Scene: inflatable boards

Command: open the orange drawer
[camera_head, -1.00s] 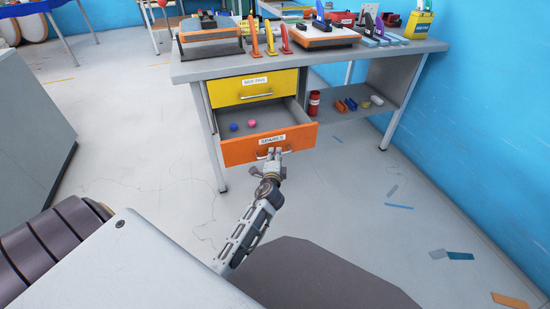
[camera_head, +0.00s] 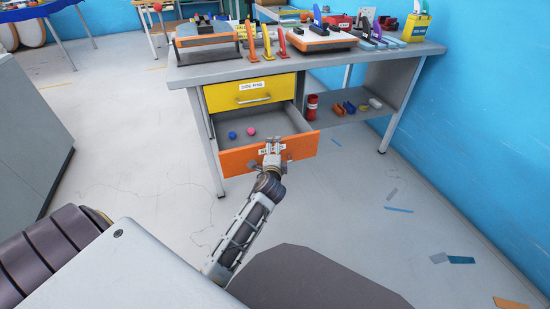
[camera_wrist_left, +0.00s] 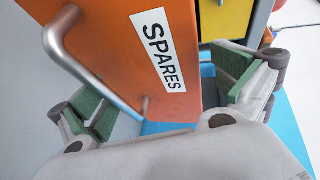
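The orange drawer (camera_head: 238,162) stands pulled out below the yellow drawer of the workbench, with its inside showing. A blue ball (camera_head: 232,135) and a pink ball (camera_head: 251,131) lie in it. My left gripper (camera_head: 272,146) is at the middle of the orange front, covering part of its label. In the left wrist view the orange front (camera_wrist_left: 120,30), with its SPARES label (camera_wrist_left: 162,50), rises between the green-padded fingers. The fingers are spread apart, and the silver handle (camera_wrist_left: 88,60) is not clamped. My right gripper is not in view.
The yellow drawer (camera_head: 225,97) above is shut. The workbench top (camera_head: 210,73) carries several tools, and a lower shelf on the right holds a red can (camera_head: 312,107) and small blocks. A grey cabinet (camera_head: 30,140) stands left.

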